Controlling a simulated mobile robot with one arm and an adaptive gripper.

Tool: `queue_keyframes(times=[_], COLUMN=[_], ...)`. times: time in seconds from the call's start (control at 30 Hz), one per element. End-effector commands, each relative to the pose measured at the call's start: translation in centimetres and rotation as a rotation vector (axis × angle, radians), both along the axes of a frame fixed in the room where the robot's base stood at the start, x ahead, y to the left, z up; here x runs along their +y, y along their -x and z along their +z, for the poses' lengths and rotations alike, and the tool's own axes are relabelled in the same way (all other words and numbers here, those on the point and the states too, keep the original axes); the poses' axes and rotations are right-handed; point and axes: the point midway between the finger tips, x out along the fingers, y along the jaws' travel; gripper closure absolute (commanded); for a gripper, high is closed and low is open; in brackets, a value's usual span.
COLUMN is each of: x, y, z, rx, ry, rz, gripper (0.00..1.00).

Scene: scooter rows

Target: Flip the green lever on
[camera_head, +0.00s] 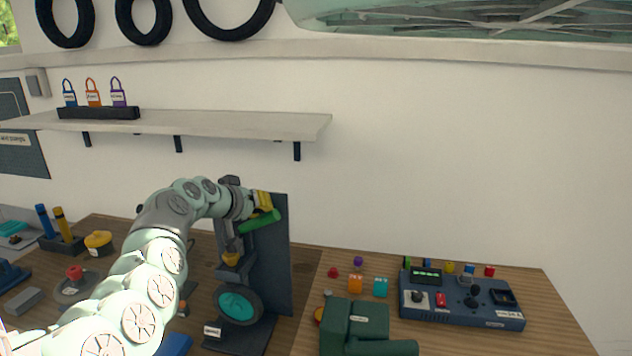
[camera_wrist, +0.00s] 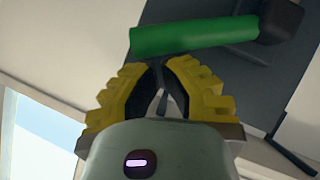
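The green lever (camera_head: 260,221) is a thick green bar on a dark upright panel (camera_head: 276,262), slightly tilted, its right end higher. In the wrist view the green lever (camera_wrist: 190,37) crosses just beyond my fingertips and meets a dark mount at its right end. My gripper (camera_head: 264,201) has yellow fingers and is right by the lever, at its upper side in the head view. In the wrist view my gripper (camera_wrist: 157,69) has its fingertips drawn together with nothing between them. I cannot tell whether they touch the lever.
A teal round part (camera_head: 239,305) sits low on the panel's stand. A blue control box (camera_head: 460,302), a green block-like device (camera_head: 355,322) and small coloured pieces lie to the right. A shelf (camera_head: 220,124) with padlocks hangs above. A red-buttoned device (camera_head: 75,280) is left.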

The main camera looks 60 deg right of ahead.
Motion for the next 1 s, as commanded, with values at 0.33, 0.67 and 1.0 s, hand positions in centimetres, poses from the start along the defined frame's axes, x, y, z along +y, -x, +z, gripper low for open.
queue_keyframes(times=[0.33,0.67,1.0], x=[-0.1,-0.3,-0.5], y=[0.2,0.7,1.2], z=[-0.1,-0.4,-1.0], rx=[-0.002,-0.056,-0.106], ry=[-0.001,-0.023,-0.045], rz=[-0.004,-0.005,-0.006], gripper=[1.0,1.0,1.0])
